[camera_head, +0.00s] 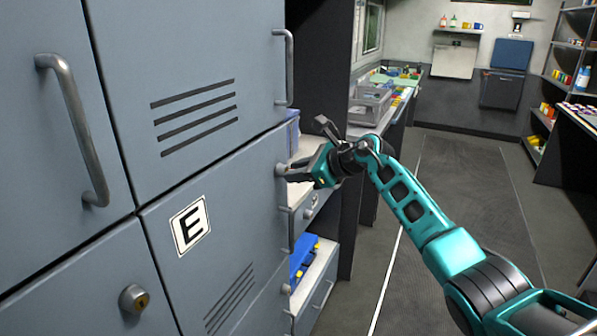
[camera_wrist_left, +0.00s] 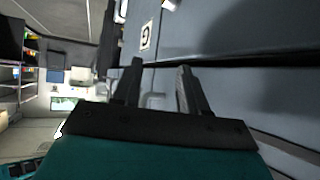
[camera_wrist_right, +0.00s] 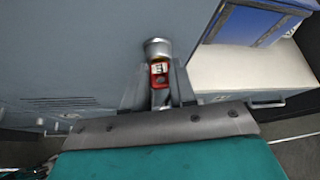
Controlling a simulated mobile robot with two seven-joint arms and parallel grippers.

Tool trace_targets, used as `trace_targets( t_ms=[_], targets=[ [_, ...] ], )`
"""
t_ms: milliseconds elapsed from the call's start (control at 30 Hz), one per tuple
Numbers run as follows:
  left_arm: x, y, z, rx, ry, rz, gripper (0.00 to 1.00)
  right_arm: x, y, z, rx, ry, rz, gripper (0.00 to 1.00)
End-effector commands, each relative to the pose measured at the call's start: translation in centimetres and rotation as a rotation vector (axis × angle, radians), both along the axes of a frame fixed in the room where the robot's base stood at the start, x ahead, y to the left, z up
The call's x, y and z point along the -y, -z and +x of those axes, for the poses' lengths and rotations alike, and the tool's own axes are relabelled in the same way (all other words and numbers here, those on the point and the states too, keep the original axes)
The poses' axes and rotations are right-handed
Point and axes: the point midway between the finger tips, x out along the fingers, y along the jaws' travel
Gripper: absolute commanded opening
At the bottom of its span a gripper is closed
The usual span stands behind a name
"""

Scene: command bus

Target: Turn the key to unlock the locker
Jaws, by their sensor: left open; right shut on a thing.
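The locker door (camera_head: 240,255) marked E is grey and closed. Its lock (camera_head: 281,169) is a small silver cylinder at the door's upper right edge; the right wrist view shows the lock (camera_wrist_right: 156,47) closely. My right gripper (camera_head: 291,173) is at this lock, shut on the key (camera_wrist_right: 159,71), which has a red head with a pale label. The key's shaft is hidden, so I cannot tell how deep it sits. My left gripper (camera_wrist_left: 157,82) is open and empty in the left wrist view, near grey locker fronts; it is outside the head view.
Another lock (camera_head: 134,298) sits on the door to the left. Bar handles (camera_head: 75,130) stick out from the upper doors. Right of the lockers, shelves hold a blue item (camera_head: 303,258). The aisle floor (camera_head: 460,190) is clear.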

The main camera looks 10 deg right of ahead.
Motion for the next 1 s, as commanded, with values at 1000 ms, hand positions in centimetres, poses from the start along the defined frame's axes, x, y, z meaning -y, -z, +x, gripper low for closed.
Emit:
trace_targets(
  t_ms=[1000],
  targets=[
    [0.0,2.0,-0.3,-0.006,0.000,0.000,0.43,0.1,0.0,0.4,-0.299,-0.001,0.201,0.28]
  ],
)
